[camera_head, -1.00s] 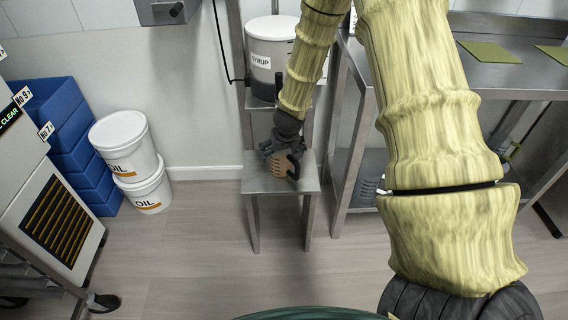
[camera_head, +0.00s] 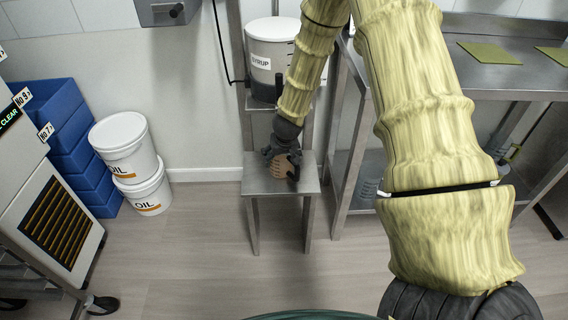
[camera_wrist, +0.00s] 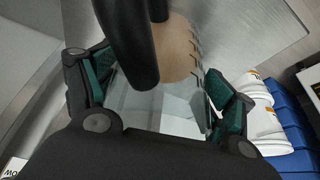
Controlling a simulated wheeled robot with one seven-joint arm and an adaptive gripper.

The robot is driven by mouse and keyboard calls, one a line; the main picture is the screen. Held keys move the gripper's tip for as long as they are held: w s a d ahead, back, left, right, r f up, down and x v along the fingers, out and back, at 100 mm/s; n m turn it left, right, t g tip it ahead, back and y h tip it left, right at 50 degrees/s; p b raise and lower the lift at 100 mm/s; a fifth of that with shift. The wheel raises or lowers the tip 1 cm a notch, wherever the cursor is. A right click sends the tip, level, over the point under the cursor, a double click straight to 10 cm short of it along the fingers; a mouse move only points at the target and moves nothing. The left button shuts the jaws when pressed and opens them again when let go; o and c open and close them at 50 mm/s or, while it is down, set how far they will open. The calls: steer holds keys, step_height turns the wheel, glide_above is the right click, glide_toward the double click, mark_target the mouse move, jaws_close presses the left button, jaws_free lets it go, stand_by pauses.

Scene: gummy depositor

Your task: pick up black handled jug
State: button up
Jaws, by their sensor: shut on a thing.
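The black-handled jug (camera_head: 279,168) stands on the lower metal shelf of the stand below the syrup container. It has a tan, brownish content, and its black handle (camera_wrist: 128,40) shows large in the wrist view. My gripper (camera_head: 281,154) reaches down onto the jug from above. In the wrist view my gripper's teal-padded fingers (camera_wrist: 158,92) are on either side of the clear jug body (camera_wrist: 170,105) and shut on it. My gripper hides part of the jug in the head view.
The syrup container (camera_head: 268,50) sits on the upper shelf just above. A steel table (camera_head: 480,75) stands to the right. White oil buckets (camera_head: 130,150) and blue crates (camera_head: 75,130) are at the left. The floor in front of the stand (camera_head: 255,184) is clear.

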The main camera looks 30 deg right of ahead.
steer(key=shift+s+f, duration=0.1)
steer(key=shift+s+a+r, duration=0.1)
steer(key=shift+s+r, duration=0.15)
steer(key=shift+r, duration=0.1)
steer(key=c, duration=0.3)
steer(key=s+a+r, duration=0.1)
steer(key=s+r, duration=0.1)
steer(key=s, duration=0.2)
steer(key=s+a+r+p, duration=0.1)
steer(key=s+a+r, duration=0.1)
steer(key=s+r, duration=0.1)
steer(key=s+a+r, duration=0.1)
steer(key=s+r, duration=0.1)
steer(key=s, duration=0.3)
steer(key=shift+s+a+r, duration=0.15)
steer(key=shift+s+a, duration=0.05)
steer(key=shift+s, duration=0.05)
steer(key=shift+c, duration=1)
